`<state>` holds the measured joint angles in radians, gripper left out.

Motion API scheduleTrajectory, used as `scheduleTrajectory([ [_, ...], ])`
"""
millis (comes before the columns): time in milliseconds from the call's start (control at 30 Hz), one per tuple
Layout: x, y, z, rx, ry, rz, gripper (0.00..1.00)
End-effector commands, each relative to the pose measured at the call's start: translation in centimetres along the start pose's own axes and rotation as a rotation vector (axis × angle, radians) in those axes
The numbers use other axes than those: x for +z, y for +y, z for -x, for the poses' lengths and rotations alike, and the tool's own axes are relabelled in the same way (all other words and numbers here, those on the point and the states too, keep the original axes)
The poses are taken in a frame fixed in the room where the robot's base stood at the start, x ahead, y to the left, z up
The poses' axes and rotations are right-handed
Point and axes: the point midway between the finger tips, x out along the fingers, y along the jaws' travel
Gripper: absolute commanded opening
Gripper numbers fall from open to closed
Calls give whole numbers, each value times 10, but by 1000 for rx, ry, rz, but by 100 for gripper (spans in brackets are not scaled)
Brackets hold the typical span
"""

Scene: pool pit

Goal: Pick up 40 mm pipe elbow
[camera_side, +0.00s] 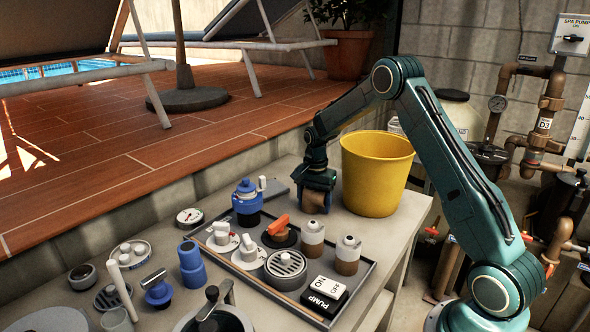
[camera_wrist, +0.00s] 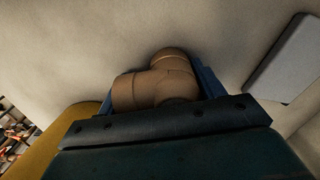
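The pipe elbow (camera_wrist: 160,80) is brown and bent, with a rounded collar at each end. In the wrist view it sits between the blue fingers of my gripper (camera_wrist: 165,88), and the dark gripper body hides its near part. In the side view my gripper (camera_side: 316,200) points down at the bench in front of the yellow bucket, with the brown elbow (camera_side: 314,201) partly showing between its fingers. The elbow appears to be at bench level. I cannot tell whether the fingers press on it or only stand around it.
A yellow bucket (camera_side: 376,172) stands close to the right of my gripper. A flat grey box (camera_side: 275,188) lies to its left. A dark tray (camera_side: 352,303) of valves and fittings is in front. Several loose fittings, including a blue one (camera_side: 192,268), lie left of the tray.

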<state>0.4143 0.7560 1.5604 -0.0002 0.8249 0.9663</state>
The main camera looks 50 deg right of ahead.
Motion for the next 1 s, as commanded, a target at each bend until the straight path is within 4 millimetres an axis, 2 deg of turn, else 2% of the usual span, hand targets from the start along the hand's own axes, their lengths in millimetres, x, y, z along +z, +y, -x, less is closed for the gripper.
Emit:
scheduleTrajectory([
  [33,0,0,0,0,0,0,57],
  [100,0,0,0,0,0,0,44],
  [133,0,0,0,0,0,0,41],
  [567,0,-1,7,-2,2,0,41],
  [767,-1,-1,27,-4,3,0,41],
  [1000,-1,-1,70,-5,4,0,41],
])
